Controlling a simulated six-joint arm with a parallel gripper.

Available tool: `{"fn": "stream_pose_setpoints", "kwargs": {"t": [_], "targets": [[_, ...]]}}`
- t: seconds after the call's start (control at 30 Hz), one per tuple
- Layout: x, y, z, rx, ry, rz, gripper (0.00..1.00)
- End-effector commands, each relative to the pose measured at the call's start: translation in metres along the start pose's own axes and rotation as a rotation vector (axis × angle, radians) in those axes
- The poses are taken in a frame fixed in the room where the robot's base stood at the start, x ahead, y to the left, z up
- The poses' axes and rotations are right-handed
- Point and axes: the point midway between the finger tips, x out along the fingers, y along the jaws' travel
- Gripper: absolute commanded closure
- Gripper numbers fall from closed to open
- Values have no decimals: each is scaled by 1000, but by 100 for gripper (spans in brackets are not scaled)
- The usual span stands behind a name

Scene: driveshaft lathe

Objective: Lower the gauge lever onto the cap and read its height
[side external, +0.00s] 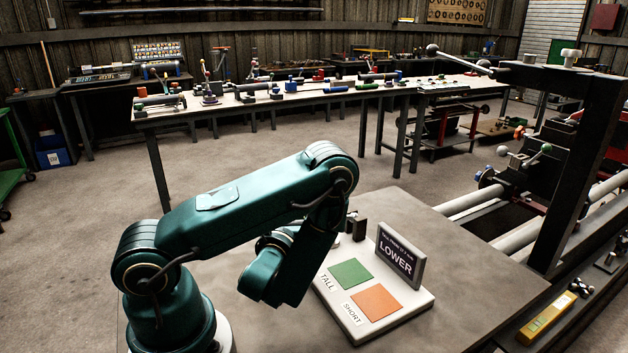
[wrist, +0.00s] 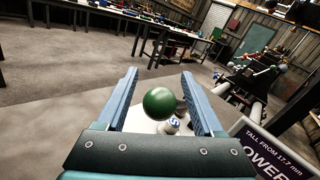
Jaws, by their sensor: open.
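In the wrist view my gripper (wrist: 159,78) is open, with its two blue-grey fingers spread apart. A green ball knob (wrist: 161,103) appears between the fingers; I cannot tell whether it touches either one. It looks like the end of the gauge lever, whose shaft is hidden. Just behind the knob is a small whitish round piece (wrist: 171,125) with a dark marking, partly covered; I cannot tell if it is the cap. In the side view my arm hides the gripper and knob. A sign reading LOWER (side external: 398,256) stands on the white board (side external: 366,334), also showing in the wrist view (wrist: 272,148).
The board carries a green TALL pad (side external: 350,274) and an orange SHORT pad (side external: 377,303). A small dark block (side external: 358,225) stands at its back. The grey table (side external: 470,285) is bare to the right. A lathe with a dark upright frame (side external: 580,170) stands beyond it.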

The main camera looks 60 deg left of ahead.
Motion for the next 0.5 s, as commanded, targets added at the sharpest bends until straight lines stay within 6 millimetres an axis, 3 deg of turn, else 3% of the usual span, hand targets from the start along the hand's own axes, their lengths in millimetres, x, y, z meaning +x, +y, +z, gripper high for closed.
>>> {"fn": "stream_pose_setpoints", "kwargs": {"t": [0.23,0.27,0.4,0.5], "targets": [[1,0,0,1,-1,0,31],[1,0,0,1,-1,0,35],[1,0,0,1,-1,0,87],[1,0,0,1,-1,0,87]]}}
